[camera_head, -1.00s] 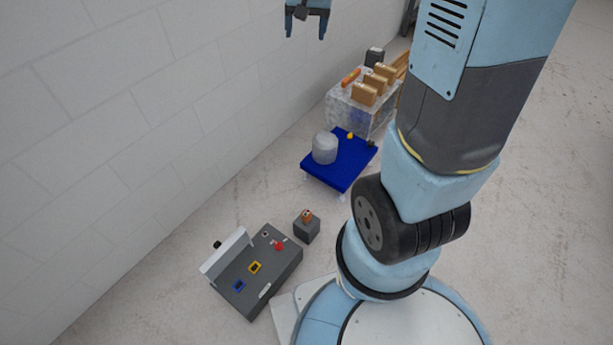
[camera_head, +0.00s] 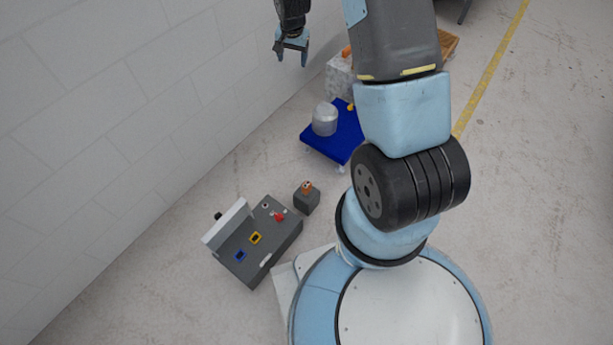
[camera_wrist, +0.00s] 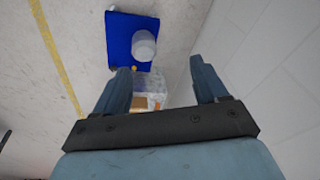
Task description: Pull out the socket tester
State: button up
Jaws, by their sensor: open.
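A small orange piece (camera_head: 306,186), which looks like the socket tester, sits on top of a small dark grey block (camera_head: 307,202) on the floor. The block stands just right of a grey panel box (camera_head: 236,267) with a raised pale lid, a red button, and yellow-framed and blue-framed sockets. My gripper (camera_head: 291,60) is open and empty, high up near the wall and far from the orange piece. In the wrist view, my gripper (camera_wrist: 160,70) shows its two fingers wide apart with nothing held. The orange piece and the panel box are not visible there.
A blue platform (camera_head: 345,146) carries a grey cylinder (camera_head: 325,119). Behind it stands a translucent box (camera_head: 341,77), partly hidden by my arm. A white block wall (camera_head: 120,110) runs along the left.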

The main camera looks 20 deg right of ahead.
notch_tip(320, 180, down, 14)
jog(key=f+m, duration=0.1)
jog(key=m+g, duration=0.2)
jog(key=m, duration=0.1)
send_over(307, 184)
notch_tip(307, 184, down, 37)
jog(key=shift+s+a+r, duration=0.1)
jog(key=shift+a+r, duration=0.05)
jog(key=shift+f, duration=4.5)
jog(key=shift+c, duration=0.2)
